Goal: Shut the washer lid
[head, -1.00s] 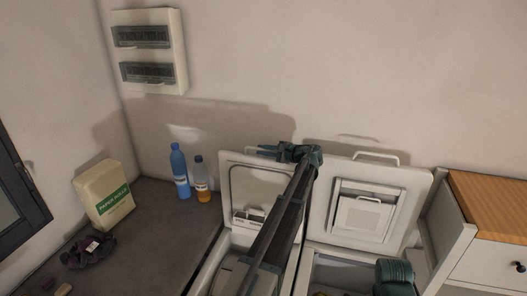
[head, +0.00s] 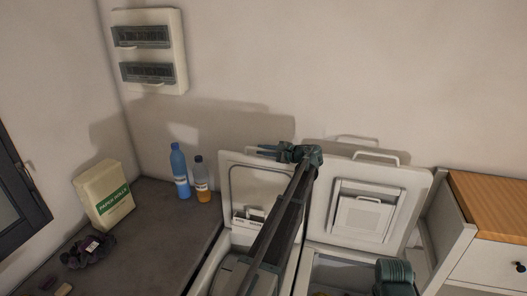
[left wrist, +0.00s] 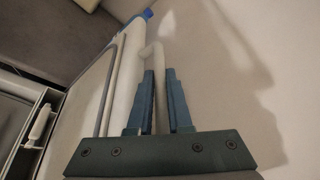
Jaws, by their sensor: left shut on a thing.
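Two top-loading machines stand side by side with both white lids raised against the wall. The left lid (head: 235,163) has a rounded inner frame, and the right lid (head: 322,205) has a square inner panel. I cannot tell by a label which one is the washer. My left gripper (head: 268,150) is at the top edge of the left lid. In the left wrist view its teal fingers (left wrist: 155,103) are shut on the white lid handle (left wrist: 152,62). My left arm covers part of the left machine. My right gripper's fingers do not show.
A dark cloth-like bundle (head: 88,251) lies in front. A wood-topped cabinet (head: 490,240) stands at right.

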